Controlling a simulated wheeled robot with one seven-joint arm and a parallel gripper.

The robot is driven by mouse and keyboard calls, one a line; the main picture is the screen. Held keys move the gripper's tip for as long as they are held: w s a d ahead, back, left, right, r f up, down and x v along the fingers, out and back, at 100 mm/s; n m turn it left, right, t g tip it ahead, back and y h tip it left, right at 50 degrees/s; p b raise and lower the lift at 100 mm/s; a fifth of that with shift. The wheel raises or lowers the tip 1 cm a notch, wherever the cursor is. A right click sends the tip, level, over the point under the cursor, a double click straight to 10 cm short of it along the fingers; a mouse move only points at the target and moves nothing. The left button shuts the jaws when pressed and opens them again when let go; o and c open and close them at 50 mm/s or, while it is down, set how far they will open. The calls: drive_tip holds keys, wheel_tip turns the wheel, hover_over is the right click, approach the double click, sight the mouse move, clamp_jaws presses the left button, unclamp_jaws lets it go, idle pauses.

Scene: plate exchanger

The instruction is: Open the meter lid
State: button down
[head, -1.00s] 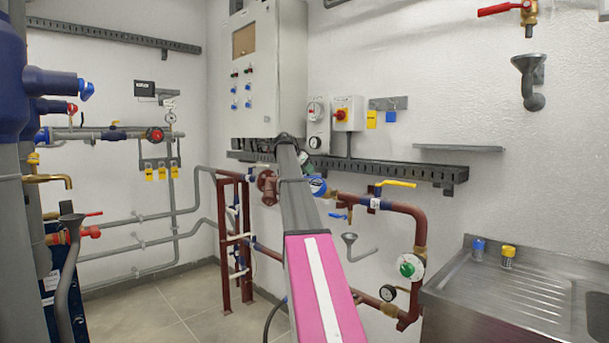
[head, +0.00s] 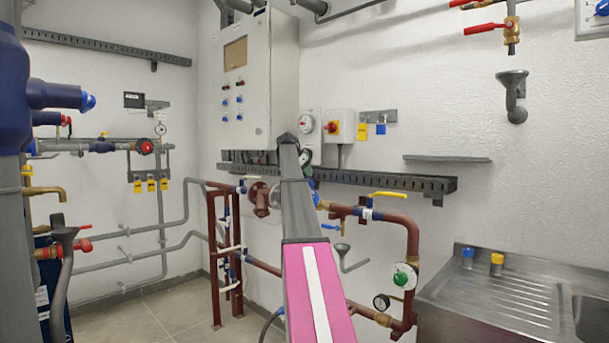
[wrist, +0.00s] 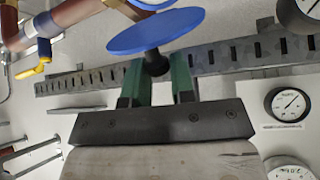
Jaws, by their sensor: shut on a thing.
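The meter lid (wrist: 155,33) is a flat blue disc in the wrist view, with a dark knob (wrist: 156,64) on its near side. My gripper (wrist: 156,80) has green fingers, one on each side of the knob, and is shut on it. The lid stands at an angle, apart from a blue ring (wrist: 152,3) on the pipe, which looks like the meter body. In the head view, the blue and brass meter (head: 315,198) shows on the pipe just right of my arm. My arm hides part of it, and the lid is not clear there.
Brown pipework with a yellow lever valve (head: 388,195) runs right of the meter. A perforated grey rail (head: 390,183) and a grey cabinet (head: 250,85) are on the wall behind. A steel sink (head: 490,300) stands at the right. Pressure gauges (wrist: 289,104) are close to my gripper.

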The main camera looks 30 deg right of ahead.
drive_tip(key=shift+w+d, duration=0.25)
drive_tip(key=c, duration=1)
unclamp_jaws()
drive_tip(key=shift+a, duration=0.1)
drive_tip(key=shift+a+r, duration=0.15)
drive_tip(key=shift+r, duration=0.1)
drive_tip(key=v, duration=1)
